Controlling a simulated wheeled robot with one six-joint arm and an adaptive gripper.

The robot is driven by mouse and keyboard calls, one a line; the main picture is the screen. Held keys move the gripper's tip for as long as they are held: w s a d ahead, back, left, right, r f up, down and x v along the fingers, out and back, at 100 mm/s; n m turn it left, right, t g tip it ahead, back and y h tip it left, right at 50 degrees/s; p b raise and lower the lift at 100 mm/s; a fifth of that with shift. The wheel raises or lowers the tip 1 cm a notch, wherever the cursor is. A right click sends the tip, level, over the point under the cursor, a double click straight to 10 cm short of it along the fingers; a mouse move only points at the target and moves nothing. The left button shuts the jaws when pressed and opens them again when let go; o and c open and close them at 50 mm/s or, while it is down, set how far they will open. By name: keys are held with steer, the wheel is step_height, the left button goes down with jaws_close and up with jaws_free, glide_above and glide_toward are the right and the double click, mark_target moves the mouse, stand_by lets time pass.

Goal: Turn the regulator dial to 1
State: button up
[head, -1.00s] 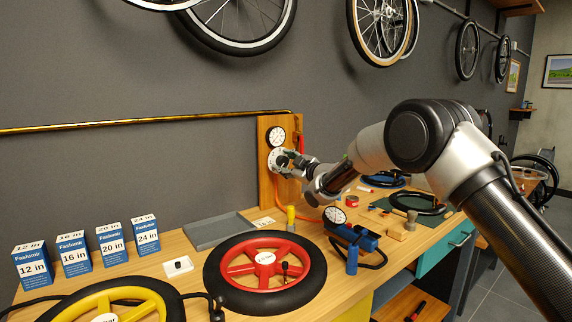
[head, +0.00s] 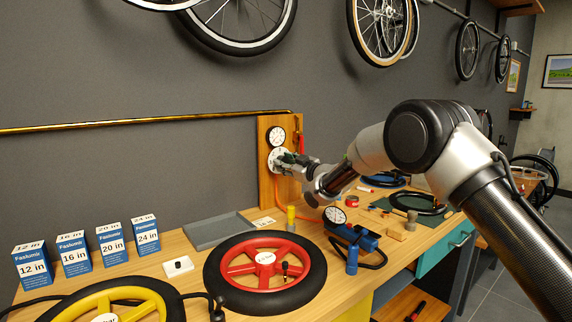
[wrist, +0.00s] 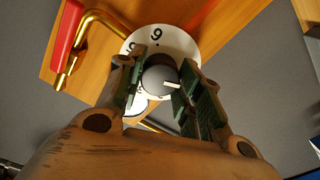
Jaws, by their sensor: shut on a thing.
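The regulator's white dial plate (head: 272,158) is on an upright wooden board at the back of the bench, below a round gauge (head: 276,136). In the wrist view the plate (wrist: 183,43) shows a digit that looks like a 6 or 9 near its upper edge; other marks are partly hidden by my fingers. A grey round knob (wrist: 157,80) with a white pointer line stands at the plate's middle. The line points to the right in that view. My gripper (wrist: 163,79) has its green-padded fingers on either side of the knob, shut on it. It also reaches the dial in the head view (head: 288,159).
A brass pipe (head: 150,121) runs along the wall to the board. A red-handled lever (wrist: 67,32) is close beside the dial. The bench below holds a grey tray (head: 218,231), a red wheel (head: 240,261) and a blue pump with a gauge (head: 352,237).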

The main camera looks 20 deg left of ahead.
steer(key=shift+f+m, duration=0.1)
steer(key=shift+m, duration=2.2)
steer(key=o, duration=1)
steer(key=shift+o, duration=0.2)
steer(key=shift+s+d, duration=0.1)
steer(key=v, duration=1.2)
